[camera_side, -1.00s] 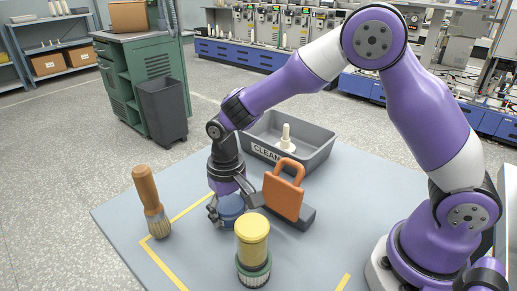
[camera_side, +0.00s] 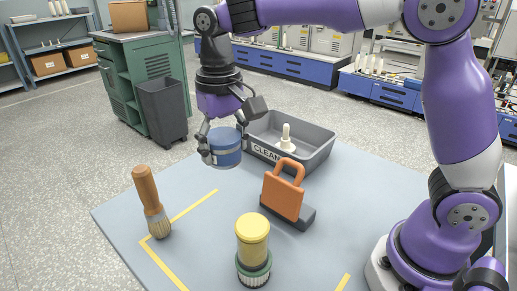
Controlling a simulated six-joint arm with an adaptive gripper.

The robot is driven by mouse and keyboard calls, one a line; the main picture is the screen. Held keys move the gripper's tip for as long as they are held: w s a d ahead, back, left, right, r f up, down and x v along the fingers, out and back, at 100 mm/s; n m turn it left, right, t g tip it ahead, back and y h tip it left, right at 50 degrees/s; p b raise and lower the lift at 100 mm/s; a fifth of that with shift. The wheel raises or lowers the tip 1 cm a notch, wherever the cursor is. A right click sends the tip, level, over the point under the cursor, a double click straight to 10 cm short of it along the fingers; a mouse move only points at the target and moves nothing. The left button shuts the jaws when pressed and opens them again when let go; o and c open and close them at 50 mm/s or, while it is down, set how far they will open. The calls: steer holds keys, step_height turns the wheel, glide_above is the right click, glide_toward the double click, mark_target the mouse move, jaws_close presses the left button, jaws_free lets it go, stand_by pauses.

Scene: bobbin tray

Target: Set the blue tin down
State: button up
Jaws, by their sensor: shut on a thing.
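The blue tin (camera_side: 226,150) is a short round tin with a lighter band near its base. My gripper (camera_side: 222,138) is shut on it from above, with fingers on either side. The tin is held upright or nearly so, raised above the far left part of the grey table (camera_side: 350,190). It is apart from everything but my gripper. The tin's top is partly hidden by the gripper.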

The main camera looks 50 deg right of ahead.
steer(key=s+d+r+m, duration=0.1)
steer(key=s+d+m, duration=0.3)
steer(key=d, duration=0.5)
steer(key=m, duration=1.2)
glide_above(365, 184)
step_height(365, 184, down, 13)
steer(key=shift+r, duration=0.15)
steer(key=shift+f, duration=1.95)
steer(key=shift+f, duration=0.15)
steer(key=o, duration=1.4)
